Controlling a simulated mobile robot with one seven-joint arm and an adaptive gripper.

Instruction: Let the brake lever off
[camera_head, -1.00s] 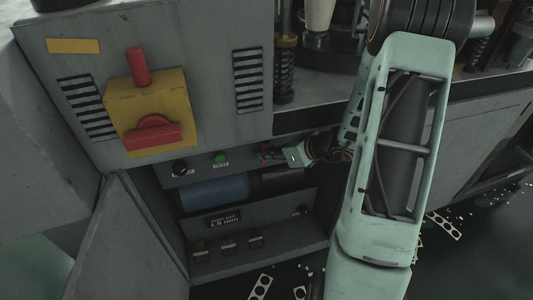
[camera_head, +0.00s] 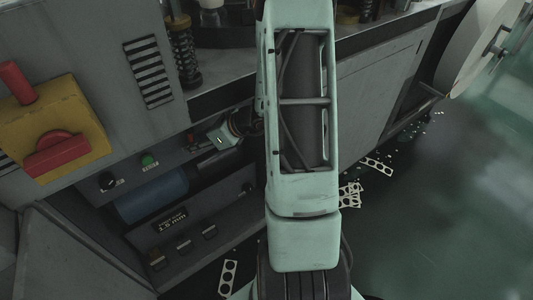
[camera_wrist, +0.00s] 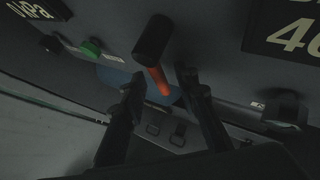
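A lever with a black grip (camera_wrist: 153,38) and an orange shaft (camera_wrist: 159,82) shows in the wrist view; I take it to be the brake lever. My gripper (camera_wrist: 160,95) is open, with one dark finger on each side of the orange shaft's lower end. I cannot tell whether either finger touches it. In the head view my gripper's end (camera_head: 222,136) is at the recessed panel, partly hidden by my arm. The lever is not clear there.
The panel has a green button (camera_head: 149,160) and a black knob (camera_head: 107,181). A yellow box with a red rotary handle (camera_head: 57,154) is at left. Below are a blue cylinder (camera_head: 150,197) and several small switches. Punched metal strips (camera_head: 376,166) lie on the floor.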

